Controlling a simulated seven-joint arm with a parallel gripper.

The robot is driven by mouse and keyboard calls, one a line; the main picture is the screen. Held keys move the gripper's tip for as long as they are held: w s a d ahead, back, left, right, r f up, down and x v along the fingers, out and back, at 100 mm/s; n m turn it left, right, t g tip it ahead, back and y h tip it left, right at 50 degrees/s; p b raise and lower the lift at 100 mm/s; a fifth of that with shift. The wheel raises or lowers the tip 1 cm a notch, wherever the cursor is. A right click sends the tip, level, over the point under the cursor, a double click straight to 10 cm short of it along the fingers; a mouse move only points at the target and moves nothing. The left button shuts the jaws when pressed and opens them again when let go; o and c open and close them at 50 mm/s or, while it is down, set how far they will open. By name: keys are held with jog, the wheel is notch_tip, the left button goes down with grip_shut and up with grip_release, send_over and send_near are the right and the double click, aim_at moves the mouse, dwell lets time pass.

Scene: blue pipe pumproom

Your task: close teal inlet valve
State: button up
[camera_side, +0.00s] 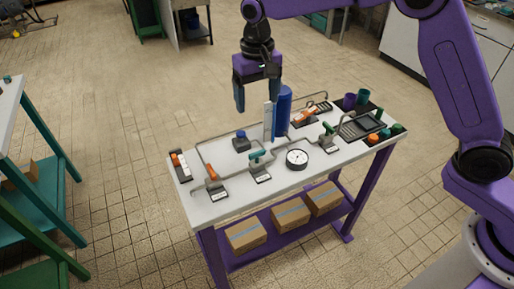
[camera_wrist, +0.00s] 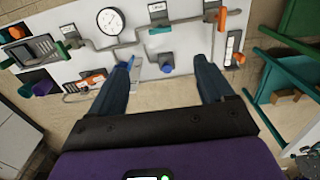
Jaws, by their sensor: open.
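Two teal-handled valves sit on the pipework on the white table. One teal valve (camera_side: 257,157) is left of the round gauge; it shows near the top middle of the wrist view (camera_wrist: 160,30). The other teal valve (camera_side: 328,128) is right of the gauge, and shows at the left of the wrist view (camera_wrist: 62,50). Their labels are too small to read, so I cannot tell which is the inlet. My gripper (camera_side: 257,104) is open and empty, pointing down above the table's back part. In the wrist view its fingers (camera_wrist: 165,66) are apart, touching no valve.
Orange-handled valves stand at left (camera_side: 211,173) and back (camera_side: 306,116). A blue knob (camera_side: 241,136), gauge (camera_side: 297,158) and switch box (camera_side: 179,165) are also on the table.

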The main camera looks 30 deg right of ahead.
aim_at(257, 152)
notch_tip(257, 152, down, 17)
jog(key=shift+f, duration=0.2)
dwell(0.5)
jog(key=c, duration=1)
